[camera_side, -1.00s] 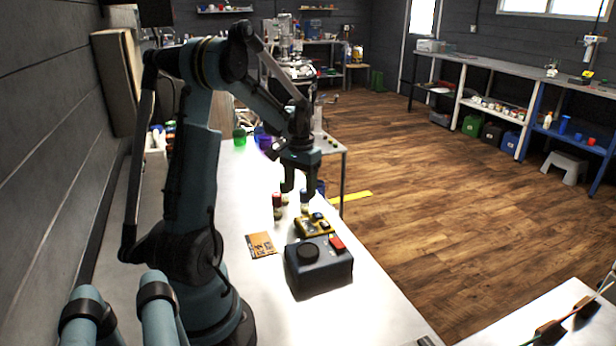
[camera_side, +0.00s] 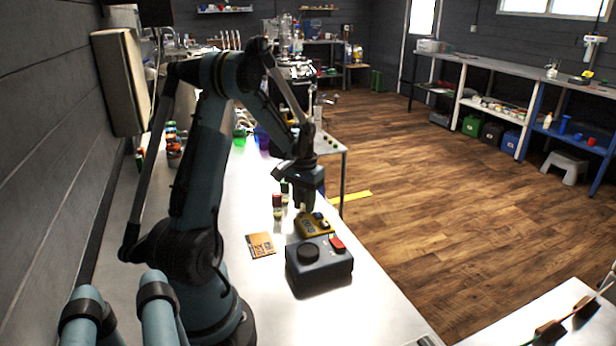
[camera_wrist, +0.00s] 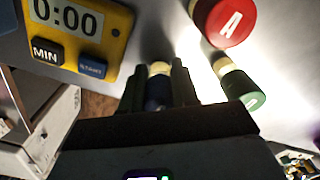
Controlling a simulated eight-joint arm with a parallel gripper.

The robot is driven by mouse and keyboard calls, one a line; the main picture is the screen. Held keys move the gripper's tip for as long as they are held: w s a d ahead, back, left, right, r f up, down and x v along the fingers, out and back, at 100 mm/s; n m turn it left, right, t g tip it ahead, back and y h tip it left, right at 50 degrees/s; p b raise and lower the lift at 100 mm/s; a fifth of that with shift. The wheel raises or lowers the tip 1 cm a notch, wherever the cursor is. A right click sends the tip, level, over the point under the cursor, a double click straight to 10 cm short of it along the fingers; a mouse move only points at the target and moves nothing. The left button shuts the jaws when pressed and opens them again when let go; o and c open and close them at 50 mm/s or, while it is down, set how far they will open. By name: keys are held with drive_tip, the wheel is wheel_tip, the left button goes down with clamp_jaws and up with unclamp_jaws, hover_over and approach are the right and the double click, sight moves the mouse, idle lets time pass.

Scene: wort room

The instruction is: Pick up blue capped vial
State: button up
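The blue capped vial (camera_wrist: 154,96) shows in the wrist view between the two fingers of my gripper (camera_wrist: 159,83), its pale body toward the fingertips and its blue cap toward the palm. The fingers stand on both sides of it, close to its sides. I cannot tell whether they touch it. In the side view my gripper (camera_side: 304,204) is low over the bench behind the yellow timer and hides the vial.
A red vial marked A (camera_wrist: 231,22) and a green capped vial (camera_wrist: 238,84) stand close beside my gripper. The yellow timer (camera_side: 313,226) and a dark grey device (camera_side: 318,268) sit nearer the side camera. An orange card (camera_side: 261,245) lies left on the bench (camera_side: 225,290).

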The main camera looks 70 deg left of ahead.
clamp_jaws()
drive_tip(key=shift+r, duration=0.5)
drive_tip(key=r, duration=0.3)
drive_tip(key=shift+w+d+r, duration=0.1)
drive_tip(key=shift+d+r, duration=0.2)
drive_tip(key=w+d+r, duration=0.3)
drive_tip(key=d+r, duration=0.3)
drive_tip(key=d, duration=0.4)
drive_tip(key=shift+d+r, duration=0.2)
drive_tip(key=shift+d, duration=0.15)
